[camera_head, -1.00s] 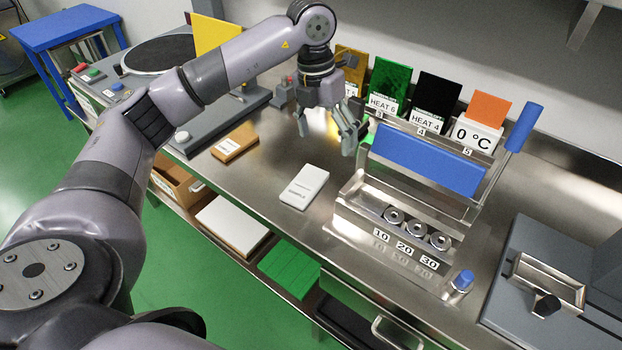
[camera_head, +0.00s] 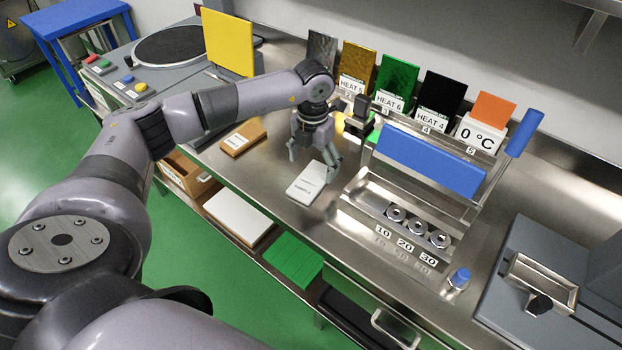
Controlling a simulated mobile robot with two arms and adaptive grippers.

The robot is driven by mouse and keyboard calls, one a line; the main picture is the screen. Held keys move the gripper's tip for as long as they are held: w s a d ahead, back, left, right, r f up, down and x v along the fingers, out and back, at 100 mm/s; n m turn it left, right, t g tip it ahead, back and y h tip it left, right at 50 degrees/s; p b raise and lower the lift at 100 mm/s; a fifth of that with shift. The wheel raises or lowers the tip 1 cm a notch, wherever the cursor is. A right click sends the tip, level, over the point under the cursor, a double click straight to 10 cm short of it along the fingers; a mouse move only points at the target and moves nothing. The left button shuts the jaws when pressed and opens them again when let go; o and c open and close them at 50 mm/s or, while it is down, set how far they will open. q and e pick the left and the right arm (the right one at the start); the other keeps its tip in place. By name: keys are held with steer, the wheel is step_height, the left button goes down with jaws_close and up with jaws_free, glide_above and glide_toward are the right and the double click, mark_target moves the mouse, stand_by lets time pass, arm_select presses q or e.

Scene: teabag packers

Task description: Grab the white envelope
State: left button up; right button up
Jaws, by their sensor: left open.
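The white envelope (camera_head: 306,186) lies flat on the metal workbench, left of the heat sealer, with small dark print on its face. My left gripper (camera_head: 312,168) is open and points down at the far edge of the envelope. One finger overlaps the envelope's upper right corner in the picture; I cannot tell whether it touches. My right gripper is not in view.
The sealer (camera_head: 425,160) with its blue bar and knobs stands close to the right. A brown packet (camera_head: 243,138) lies to the left. Coloured packets with HEAT labels, such as the green one (camera_head: 404,82), stand along the back. The metal workbench (camera_head: 262,182) is bare around the envelope.

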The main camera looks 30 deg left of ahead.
mark_target(311, 180)
arm_select(q)
steer(key=f, duration=0.2)
steer(key=f+p, duration=0.1)
steer(key=shift+s+a+f+p, duration=0.15)
steer(key=shift+s+f+p, duration=0.05)
steer(key=shift+f+p, duration=0.15)
steer(key=shift+f, duration=0.55)
steer(key=shift+c, duration=0.6)
steer(key=c, duration=0.9)
steer(key=shift+r, duration=0.1)
